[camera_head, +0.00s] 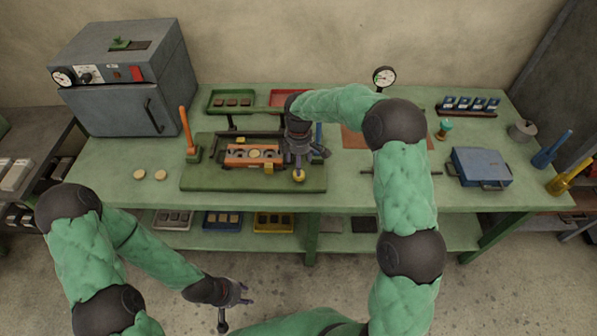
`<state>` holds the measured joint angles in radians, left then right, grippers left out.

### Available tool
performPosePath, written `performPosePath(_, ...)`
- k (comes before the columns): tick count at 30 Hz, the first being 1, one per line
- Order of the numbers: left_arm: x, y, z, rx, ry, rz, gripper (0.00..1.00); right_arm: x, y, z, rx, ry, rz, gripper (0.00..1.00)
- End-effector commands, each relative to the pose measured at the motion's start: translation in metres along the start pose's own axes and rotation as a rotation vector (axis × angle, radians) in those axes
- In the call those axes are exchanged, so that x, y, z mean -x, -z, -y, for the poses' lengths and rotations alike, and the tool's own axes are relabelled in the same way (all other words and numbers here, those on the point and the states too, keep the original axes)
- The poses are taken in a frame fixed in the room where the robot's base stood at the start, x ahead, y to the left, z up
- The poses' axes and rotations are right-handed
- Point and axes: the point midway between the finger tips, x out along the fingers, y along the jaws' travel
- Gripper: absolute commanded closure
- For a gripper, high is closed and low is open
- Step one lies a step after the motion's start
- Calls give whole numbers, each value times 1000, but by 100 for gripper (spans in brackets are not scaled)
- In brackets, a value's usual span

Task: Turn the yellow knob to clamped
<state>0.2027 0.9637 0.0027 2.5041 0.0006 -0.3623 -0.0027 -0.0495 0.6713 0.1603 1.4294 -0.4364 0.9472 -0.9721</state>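The yellow knob (299,175) is small and round, at the front right of the green fixture plate (210,176) on the bench. My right gripper (308,160) points down just above and behind the knob. Its dark fingers look spread, and I cannot tell whether one touches the knob. The knob's marking is too small to read. An orange block (239,155) with round recesses sits in the fixture to the left of the knob. My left gripper (235,306) is open and empty, low in front of the bench, far from the knob.
An orange lever (186,128) stands upright at the fixture's left. A grey oven (112,105) fills the back left of the bench. A blue box (481,164) lies at right, and a gauge (384,76) stands behind. The bench front left is mostly clear, apart from two discs (160,175).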

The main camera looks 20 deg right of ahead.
Motion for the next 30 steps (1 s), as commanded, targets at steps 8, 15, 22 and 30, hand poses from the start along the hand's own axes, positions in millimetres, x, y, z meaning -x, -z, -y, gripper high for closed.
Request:
performPosePath(8, -10, 1, 4, 0, 0, -1, 60, -46, 0, 0, 0, 1, 0, 36)
performPosePath(15, -12, 1, 4, 0, 0, -1, 60, -59, 0, 0, 0, -1, -1, 36)
performPosePath(22, -12, 1, 4, 0, 0, -1, 60, -60, 0, 0, 0, -1, -1, 36)
performPosePath(30, -12, 1, 4, 0, 0, -1, 60, -60, 0, 0, 0, -1, -1, 92)
